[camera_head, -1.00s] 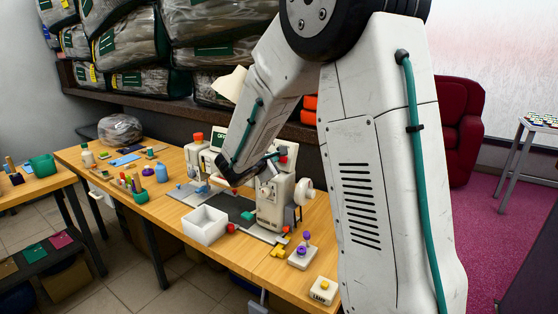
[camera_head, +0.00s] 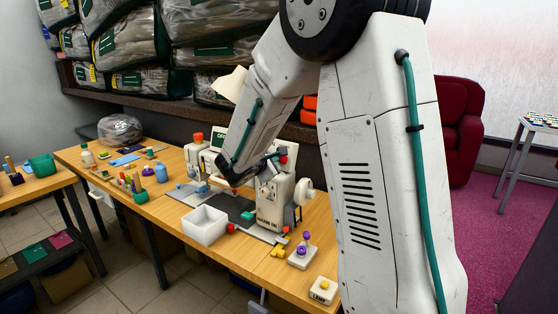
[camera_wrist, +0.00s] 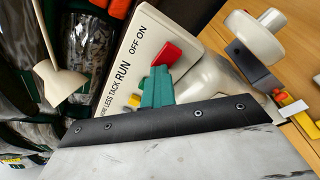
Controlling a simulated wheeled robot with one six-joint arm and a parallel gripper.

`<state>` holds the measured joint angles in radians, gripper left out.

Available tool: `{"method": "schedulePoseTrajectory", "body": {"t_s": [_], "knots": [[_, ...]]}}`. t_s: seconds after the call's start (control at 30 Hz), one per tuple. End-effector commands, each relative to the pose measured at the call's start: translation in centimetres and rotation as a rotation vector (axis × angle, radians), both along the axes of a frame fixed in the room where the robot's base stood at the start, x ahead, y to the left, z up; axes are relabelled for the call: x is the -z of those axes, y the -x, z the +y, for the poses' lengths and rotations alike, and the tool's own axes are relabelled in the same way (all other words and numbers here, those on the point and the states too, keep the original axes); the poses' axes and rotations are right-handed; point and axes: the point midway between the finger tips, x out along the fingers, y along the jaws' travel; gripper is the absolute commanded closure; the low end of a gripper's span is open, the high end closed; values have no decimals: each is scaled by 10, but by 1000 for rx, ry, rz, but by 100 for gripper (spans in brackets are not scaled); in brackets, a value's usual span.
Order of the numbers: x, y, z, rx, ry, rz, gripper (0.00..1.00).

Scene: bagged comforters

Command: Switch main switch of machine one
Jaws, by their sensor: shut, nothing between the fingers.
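Machine one (camera_head: 270,208) is a cream sewing machine on the wooden workbench. In the wrist view its panel (camera_wrist: 122,68) carries the words OFF ON and RUN. A red switch (camera_wrist: 160,52) sits beside OFF ON; I cannot tell which position it is in. A red part also shows at the machine's top in the head view (camera_head: 283,160). My gripper (camera_wrist: 157,76), with teal fingers, is shut and empty, its tips right at the red switch's lower edge. I cannot tell whether they touch. A yellow part (camera_wrist: 135,101) lies beside the fingers, partly hidden.
A white bin (camera_head: 204,226) stands in front of the machine. A joystick box (camera_head: 302,255) and a LAMP button box (camera_head: 322,291) sit to the right. Another machine (camera_head: 196,155) stands behind, partly hidden by my arm. A lamp shade (camera_wrist: 58,80) is close by in the wrist view.

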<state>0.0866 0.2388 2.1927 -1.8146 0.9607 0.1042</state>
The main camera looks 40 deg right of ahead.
Motion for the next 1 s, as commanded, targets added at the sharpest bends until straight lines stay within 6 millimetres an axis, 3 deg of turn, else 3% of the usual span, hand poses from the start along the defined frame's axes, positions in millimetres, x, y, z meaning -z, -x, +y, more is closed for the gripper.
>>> {"method": "schedulePoseTrajectory", "body": {"t_s": [0.17, 0.6, 1.0], "knots": [[2, 5, 2, 8, -3, 6, 100], [-14, 21, 41, -2, 0, 1, 100], [-16, 24, 45, -1, -1, 0, 100]]}}
